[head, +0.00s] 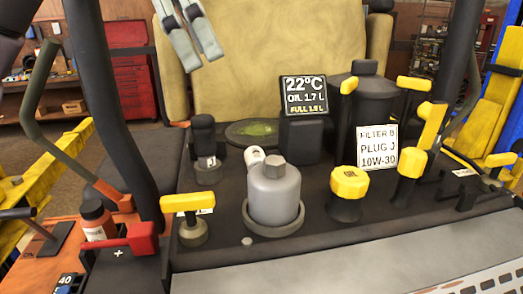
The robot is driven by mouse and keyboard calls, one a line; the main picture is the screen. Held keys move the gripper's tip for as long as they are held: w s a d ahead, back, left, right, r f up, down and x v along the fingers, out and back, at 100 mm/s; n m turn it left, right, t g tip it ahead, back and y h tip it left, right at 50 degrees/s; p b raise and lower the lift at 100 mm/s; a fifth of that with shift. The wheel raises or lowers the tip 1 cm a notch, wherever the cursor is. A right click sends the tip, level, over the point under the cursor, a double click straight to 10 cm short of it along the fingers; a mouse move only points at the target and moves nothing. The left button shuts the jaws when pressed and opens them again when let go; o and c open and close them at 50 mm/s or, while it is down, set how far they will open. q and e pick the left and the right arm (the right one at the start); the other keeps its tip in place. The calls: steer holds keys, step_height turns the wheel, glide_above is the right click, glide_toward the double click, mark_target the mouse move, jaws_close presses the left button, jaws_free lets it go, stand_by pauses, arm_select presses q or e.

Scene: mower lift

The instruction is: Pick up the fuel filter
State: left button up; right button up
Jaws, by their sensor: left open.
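A grey canister with a darker hex top (273,195) stands upright in a round grey seat on the dark deck, in the middle of the head view. It looks like a filter, but I see no label on it that says fuel filter. A small white spout-like piece (255,156) sits just behind its left side. My left gripper (201,57) hangs at the top, left of centre, in front of the yellow seat. Its two pale fingers point down, open and empty, well above and apart from the canister. My right gripper is not in view.
Around the canister stand a yellow-capped oil filler (349,182), a yellow-handled lever (185,203), a black plug marked J (206,148) and a sign (376,146) reading FILTER D, PLUG J, 10W-30. A display (304,96) stands behind. Dark upright bars flank the deck.

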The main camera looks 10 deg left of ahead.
arm_select(q)
steer(key=b, duration=0.2)
glide_toward(256, 154)
steer(key=x, duration=0.4)
steer(key=shift+s+a+f, duration=0.1)
steer(key=shift+f+p, duration=0.3)
steer(key=shift+f, duration=0.05)
steer(key=x, duration=0.2)
steer(key=p+x, duration=0.1)
steer(key=shift+w+d+f, duration=0.25)
steer(key=shift+d+f, duration=0.15)
steer(key=shift+f, duration=0.15)
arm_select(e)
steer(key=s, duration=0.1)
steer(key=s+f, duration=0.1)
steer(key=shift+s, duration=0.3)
arm_select(q)
steer(key=shift+c, duration=0.3)
